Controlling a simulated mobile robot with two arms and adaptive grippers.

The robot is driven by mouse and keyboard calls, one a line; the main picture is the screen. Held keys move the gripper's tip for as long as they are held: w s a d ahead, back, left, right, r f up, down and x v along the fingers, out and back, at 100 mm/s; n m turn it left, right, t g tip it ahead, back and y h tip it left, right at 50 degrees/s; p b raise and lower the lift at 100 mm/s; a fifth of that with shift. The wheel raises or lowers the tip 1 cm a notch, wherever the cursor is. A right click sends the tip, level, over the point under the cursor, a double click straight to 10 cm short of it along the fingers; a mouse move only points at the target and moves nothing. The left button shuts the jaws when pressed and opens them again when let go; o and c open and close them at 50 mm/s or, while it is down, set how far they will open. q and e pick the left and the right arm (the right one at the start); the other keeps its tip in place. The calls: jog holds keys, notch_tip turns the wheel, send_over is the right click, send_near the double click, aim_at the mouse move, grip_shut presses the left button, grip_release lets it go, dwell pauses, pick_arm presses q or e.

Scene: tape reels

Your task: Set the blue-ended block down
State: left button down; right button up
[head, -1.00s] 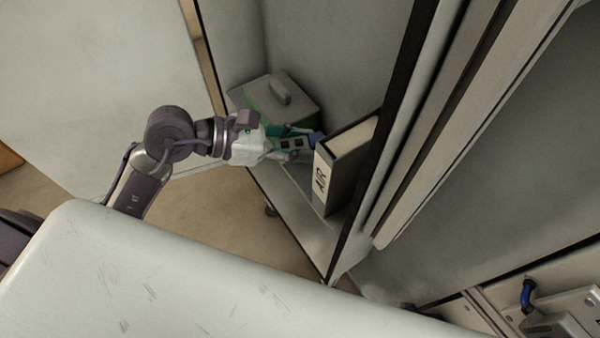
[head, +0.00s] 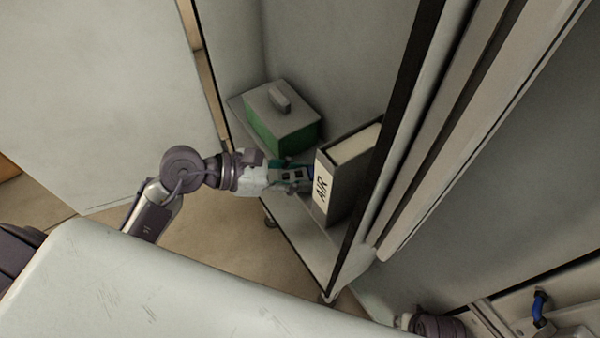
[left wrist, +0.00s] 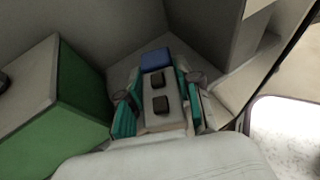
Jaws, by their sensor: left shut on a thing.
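The block (left wrist: 160,95) shows in the left wrist view as a pale grey piece with two dark square patches and a blue far end (left wrist: 155,61). My left gripper (left wrist: 160,108) is shut on it, with a teal finger on each side. In the head view my left gripper (head: 293,178) reaches in low over the shelf (head: 318,238), between a green box and a binder-like box marked AIR. The block is mostly hidden there, its blue end behind the AIR box. I cannot tell whether the block touches the shelf. My right gripper does not show clearly.
The green box (head: 268,136) with a grey lid stands behind and left of the gripper. The AIR box (head: 338,188) stands close on the right. A dark cabinet post (head: 392,135) rises beyond it. A pale surface (head: 180,280) fills the lower left.

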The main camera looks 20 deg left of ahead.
pick_arm(q)
jog(key=c, duration=0.8)
grip_release()
